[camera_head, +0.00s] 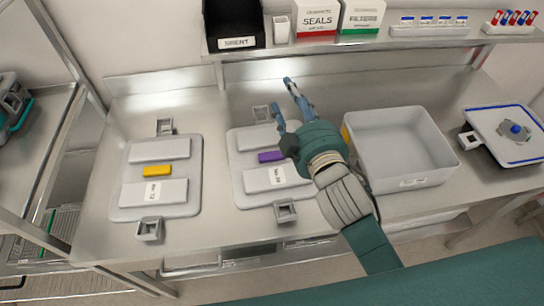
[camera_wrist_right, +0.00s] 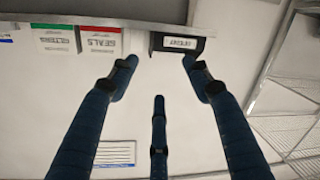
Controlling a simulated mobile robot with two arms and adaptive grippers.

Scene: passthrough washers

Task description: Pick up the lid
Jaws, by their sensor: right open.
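What looks like the lid (camera_head: 494,122) is a pale flat plate with a blue edge and a blue knob (camera_head: 515,130), at the far right of the bench in the head view. A small square grey fitting stands at its left side, and something dark shows under its edge. An open, empty-looking grey bin (camera_head: 455,167) stands left of it. My right gripper (camera_head: 282,96) is open and empty over the back of the bench, left of the bin and well away from the lid. In the wrist view its three blue fingers (camera_wrist_right: 157,80) are spread with nothing between them. The lid is not in that view.
Two grey plates stand on the bench, one with a yellow block (camera_head: 157,171), one with a purple block (camera_head: 271,156). A shelf above holds a black bin (camera_head: 235,25), SEALS box (camera_head: 315,18), another box and vial racks. A metal rack (camera_head: 62,120) stands at left.

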